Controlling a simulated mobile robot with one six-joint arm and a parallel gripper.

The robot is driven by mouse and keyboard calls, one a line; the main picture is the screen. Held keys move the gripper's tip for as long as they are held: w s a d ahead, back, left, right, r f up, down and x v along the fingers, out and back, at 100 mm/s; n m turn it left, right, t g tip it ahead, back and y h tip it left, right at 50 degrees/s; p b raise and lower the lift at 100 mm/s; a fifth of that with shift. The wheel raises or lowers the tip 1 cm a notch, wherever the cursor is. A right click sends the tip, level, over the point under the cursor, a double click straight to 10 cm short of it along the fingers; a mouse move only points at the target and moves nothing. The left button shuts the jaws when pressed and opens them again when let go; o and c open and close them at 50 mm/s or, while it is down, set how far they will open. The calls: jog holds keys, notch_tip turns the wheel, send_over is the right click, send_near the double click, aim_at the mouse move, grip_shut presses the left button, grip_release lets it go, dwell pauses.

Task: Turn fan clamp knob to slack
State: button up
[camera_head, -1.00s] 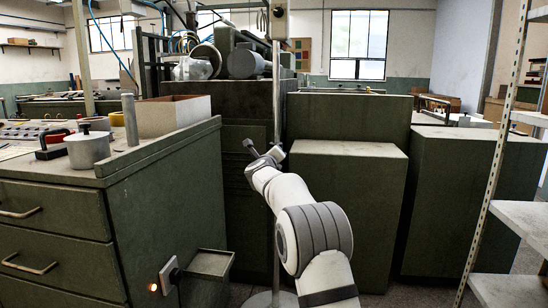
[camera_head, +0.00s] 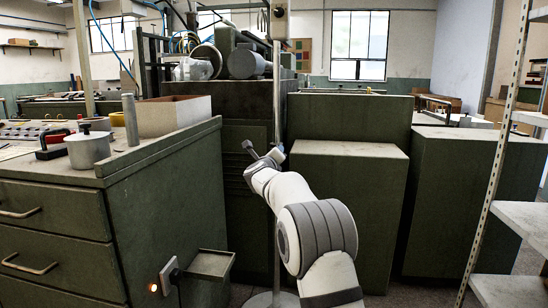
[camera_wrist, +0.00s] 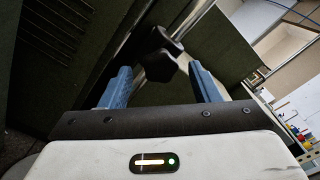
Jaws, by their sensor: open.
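The dark lobed knob (camera_wrist: 160,66) shows in the wrist view, just ahead of and between my fingertips, beside a shiny pole (camera_wrist: 193,18). My gripper (camera_wrist: 160,76) has its two blue fingers spread, one on each side of the knob's near end. I cannot tell whether either finger touches it. In the head view the upright pole (camera_head: 277,85) stands in front of the dark cabinet, and my gripper (camera_head: 268,160) is at it, about mid-height. A small grey rod-like part (camera_head: 249,146) sticks out to the upper left there. The knob cannot be made out clearly in that view.
Green machine housings (camera_head: 345,195) stand close on the right. A metal shelf rack (camera_head: 495,150) is at the far right. Room around the pole is tight.

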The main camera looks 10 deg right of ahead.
jog(key=v, duration=0.6)
jog(key=shift+s, duration=0.2)
jog(key=s+a+r+n+g+y+p, duration=0.35)
jog(key=s+r+n+y+p, duration=0.35)
jog(key=s+r+n+p, duration=0.9)
jog(key=s+d+n+g+p, duration=0.2)
jog(key=s+n+p, duration=0.3)
jog(key=s, duration=0.7)
jog(key=s+d+n+g+h+p, duration=0.1)
jog(key=s+d+n+g+p, duration=0.1)
jog(key=s+n+g+p, duration=0.3)
jog(key=s+d+r+n+g+p, duration=0.1)
jog(key=s+d+n+g+p, duration=0.2)
jog(key=s+p, duration=0.8)
jog(key=s+n+g, duration=0.1)
jog(key=s, duration=0.7)
jog(key=shift+s+n, duration=0.4)
